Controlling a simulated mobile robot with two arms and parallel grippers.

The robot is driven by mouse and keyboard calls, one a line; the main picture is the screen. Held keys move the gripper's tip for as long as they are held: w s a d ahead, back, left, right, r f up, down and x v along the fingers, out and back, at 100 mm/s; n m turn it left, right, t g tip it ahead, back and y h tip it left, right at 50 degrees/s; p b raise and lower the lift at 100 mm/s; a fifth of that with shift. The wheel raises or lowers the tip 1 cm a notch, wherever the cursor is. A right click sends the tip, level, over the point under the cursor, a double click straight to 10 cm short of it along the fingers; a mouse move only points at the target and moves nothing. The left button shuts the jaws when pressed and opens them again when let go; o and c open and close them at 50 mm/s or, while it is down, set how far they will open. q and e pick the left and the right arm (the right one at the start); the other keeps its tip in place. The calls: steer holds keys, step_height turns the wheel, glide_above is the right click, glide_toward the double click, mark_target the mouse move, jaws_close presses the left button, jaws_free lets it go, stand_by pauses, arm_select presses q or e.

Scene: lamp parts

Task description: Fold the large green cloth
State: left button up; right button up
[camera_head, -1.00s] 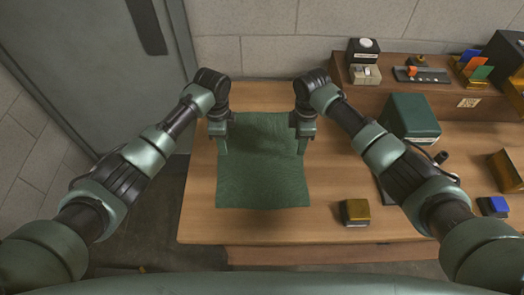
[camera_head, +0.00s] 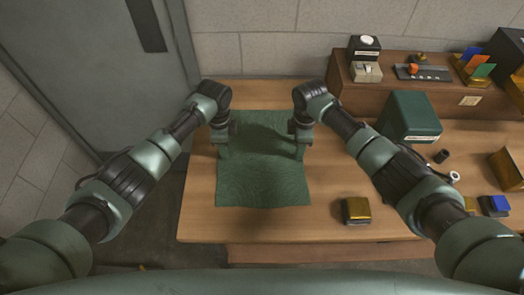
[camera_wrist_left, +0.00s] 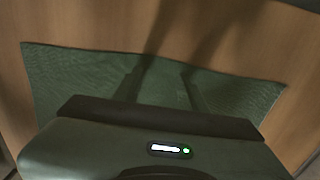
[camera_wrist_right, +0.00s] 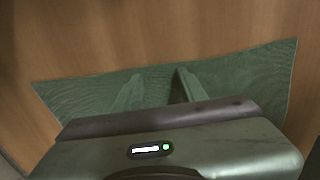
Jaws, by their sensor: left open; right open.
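The large green cloth (camera_head: 262,182) lies flat on the wooden table, a textured dark green rectangle. My left gripper (camera_head: 224,154) points down over its left side, and my right gripper (camera_head: 300,154) points down over its right side. Both are open, and I see nothing between their fingers. In the left wrist view the cloth (camera_wrist_left: 80,75) spreads beneath the open fingers (camera_wrist_left: 165,85). In the right wrist view the cloth (camera_wrist_right: 250,75) also spreads beneath the fingers (camera_wrist_right: 158,88). I cannot tell whether the fingertips touch it.
A green box (camera_head: 408,117) stands right of the right arm. A raised shelf (camera_head: 455,95) with small items runs along the back right. The table (camera_head: 200,205) is bare left of the cloth.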

arm_select(q)
steer(key=shift+c, duration=0.3)
arm_select(e)
steer(key=shift+f, duration=0.1)
steer(key=shift+c, duration=0.3)
arm_select(q)
jaws_close()
arm_select(e)
jaws_close()
